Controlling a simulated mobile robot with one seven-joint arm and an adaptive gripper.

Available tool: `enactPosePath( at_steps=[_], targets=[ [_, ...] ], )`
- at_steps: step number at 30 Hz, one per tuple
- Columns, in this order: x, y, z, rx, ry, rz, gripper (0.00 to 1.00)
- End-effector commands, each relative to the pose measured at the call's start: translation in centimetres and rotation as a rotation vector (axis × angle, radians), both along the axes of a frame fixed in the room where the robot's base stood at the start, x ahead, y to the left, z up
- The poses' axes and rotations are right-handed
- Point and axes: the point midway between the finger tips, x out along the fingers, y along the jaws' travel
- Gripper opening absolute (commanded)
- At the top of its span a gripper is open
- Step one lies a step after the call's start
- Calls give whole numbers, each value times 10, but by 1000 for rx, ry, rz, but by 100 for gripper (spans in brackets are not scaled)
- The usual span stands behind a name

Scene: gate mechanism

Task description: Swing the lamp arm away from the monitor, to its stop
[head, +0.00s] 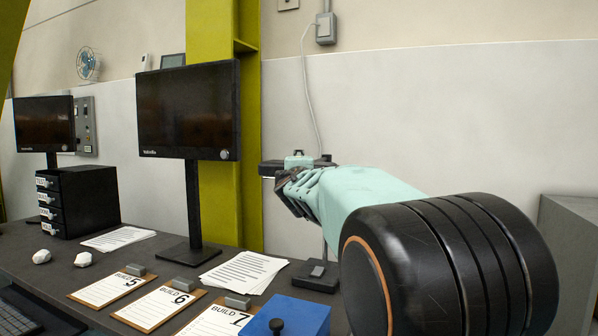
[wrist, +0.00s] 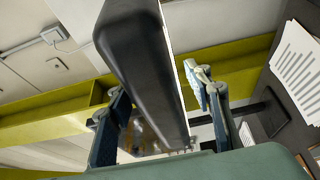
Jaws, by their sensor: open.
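The large black monitor (head: 188,110) stands upright on its post on the desk. The dark lamp arm (head: 270,168) shows just right of the monitor, level with its lower part. Its slim stand rises from a dark base (head: 316,276); my gripper and forearm hide much of the lamp. My gripper (head: 290,182) is at the lamp arm, reaching in from the right. In the wrist view, the lamp arm (wrist: 140,62) is a thick black bar with a pale edge, running between the open fingers of my gripper (wrist: 155,88). I cannot tell whether either finger touches it.
Clipboards (head: 155,307), loose paper sheets (head: 243,272) and a blue box (head: 290,314) lie on the desk in front. A second monitor (head: 45,124) and black drawers (head: 78,202) stand left. A yellow-green column (head: 249,190) and wall are behind; a grey cabinet (head: 570,250) is right.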

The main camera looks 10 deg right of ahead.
Motion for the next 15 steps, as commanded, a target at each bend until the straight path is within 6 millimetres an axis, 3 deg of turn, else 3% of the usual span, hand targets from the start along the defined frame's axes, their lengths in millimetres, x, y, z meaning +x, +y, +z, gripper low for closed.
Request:
enactPosePath(
  at_steps=[15],
  targets=[
    [-61, 7, 0, 1, 0, 0, 46]
  ],
)
